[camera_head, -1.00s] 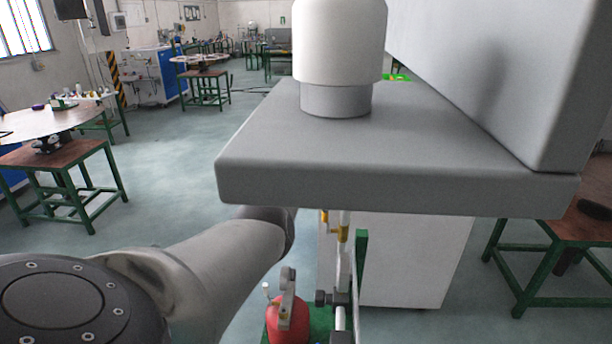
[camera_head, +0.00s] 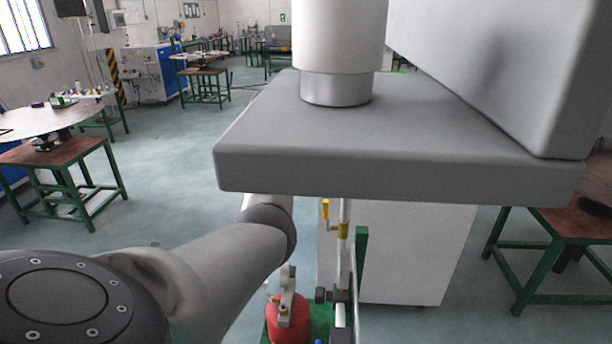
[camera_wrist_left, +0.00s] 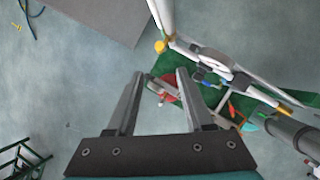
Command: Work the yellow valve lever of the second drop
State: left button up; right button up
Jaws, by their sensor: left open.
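A yellow lever (camera_head: 326,209) and a yellow fitting (camera_head: 343,231) show on a thin pale pipe just under the grey slab in the head view. The left wrist view shows a yellow piece (camera_wrist_left: 161,46) on a white pipe and another yellow piece (camera_wrist_left: 283,109) further right. I cannot tell which belongs to the second drop. My left gripper (camera_wrist_left: 160,73) is open with nothing between its fingers. In that picture its tips lie below the yellow piece, apart from it. In the head view the slab hides this gripper. My right gripper is not in view.
A large grey slab (camera_head: 390,178) blocks much of the head view. A red cylinder (camera_head: 288,320) stands on a green base (camera_head: 322,312) below the pipes. A white cabinet (camera_head: 405,255) stands behind. Brown tables stand left and right; the floor between is open.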

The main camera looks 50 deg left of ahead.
pick_arm(q)
jog(key=shift+c, duration=0.2)
jog(key=shift+f, duration=0.1)
jog(key=shift+c, duration=0.7)
jog(key=a+f+m+y+b, duration=0.1)
jog(key=f+m, duration=0.1)
jog(key=f, duration=0.1)
jog(key=a+f+m+y+b, duration=0.1)
jog(key=f+m+y, duration=0.1)
jog(key=m, duration=0.1)
jog(key=a+f+m+y+b, duration=0.1)
jog(key=f+m, duration=0.1)
jog(key=f, duration=0.1)
jog(key=shift+f+m+t, duration=0.3)
jog(key=shift+m, duration=0.1)
grip_shut()
jog(key=n+t+y+b, duration=0.6)
jog(key=n+t+b, duration=0.45)
jog(key=n, duration=2.45)
send_near(325, 211)
jog(key=shift+t, duration=0.25)
jog(key=p+x, duration=0.1)
jog(key=x, duration=0.6)
jog(key=shift+a+f, duration=0.1)
jog(key=shift+f, duration=0.1)
